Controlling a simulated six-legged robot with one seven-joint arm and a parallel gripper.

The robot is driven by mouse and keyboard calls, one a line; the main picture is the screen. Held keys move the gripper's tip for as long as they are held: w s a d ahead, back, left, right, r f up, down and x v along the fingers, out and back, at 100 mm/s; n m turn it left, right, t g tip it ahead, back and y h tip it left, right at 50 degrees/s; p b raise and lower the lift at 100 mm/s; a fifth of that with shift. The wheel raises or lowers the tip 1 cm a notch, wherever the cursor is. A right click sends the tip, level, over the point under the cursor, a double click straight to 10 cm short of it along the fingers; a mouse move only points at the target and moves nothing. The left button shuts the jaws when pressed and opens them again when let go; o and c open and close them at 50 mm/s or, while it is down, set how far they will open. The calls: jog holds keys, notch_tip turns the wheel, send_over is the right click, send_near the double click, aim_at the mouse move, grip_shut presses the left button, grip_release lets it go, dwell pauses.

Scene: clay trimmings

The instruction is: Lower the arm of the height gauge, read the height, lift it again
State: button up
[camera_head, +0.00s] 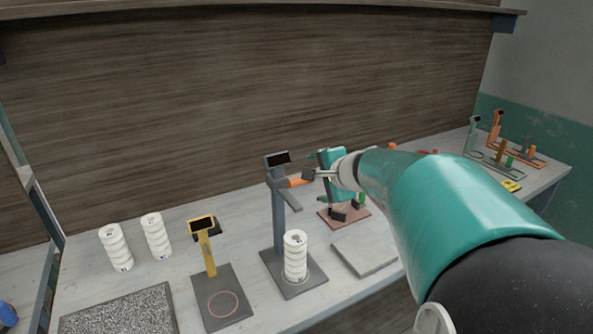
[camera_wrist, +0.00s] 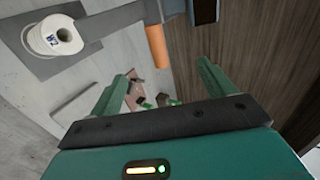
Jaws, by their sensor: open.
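The height gauge (camera_head: 279,215) is a dark grey post on a flat base, with a black display on top. Its grey arm (camera_head: 291,199) slopes out above a stack of white rings (camera_head: 295,257) on the base, with a visible gap. An orange handle (camera_head: 296,181) sticks out from the arm's slide. My gripper (camera_head: 321,174) is beside the handle, partly hidden by my arm. In the wrist view, my gripper (camera_wrist: 161,82) is open and empty, and the orange handle (camera_wrist: 157,46) lies just beyond the fingertips. The display's digits are not readable.
A yellow scale-like stand (camera_head: 207,249) and two white stacks (camera_head: 115,248) are to the left. A speckled tray (camera_head: 120,314) lies at front left. A light slab (camera_head: 364,253) is right of the gauge. More small stands (camera_head: 495,128) are at the far right.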

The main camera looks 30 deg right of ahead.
jog(key=x, duration=0.8)
jog(key=shift+a+f, duration=0.1)
jog(key=shift+w, duration=0.15)
jog(key=shift+c, duration=0.4)
grip_shut()
notch_tip(320, 180, down, 8)
jog(key=shift+f, duration=0.2)
dwell(1.0)
jog(key=shift+f, duration=0.5)
dwell(2.5)
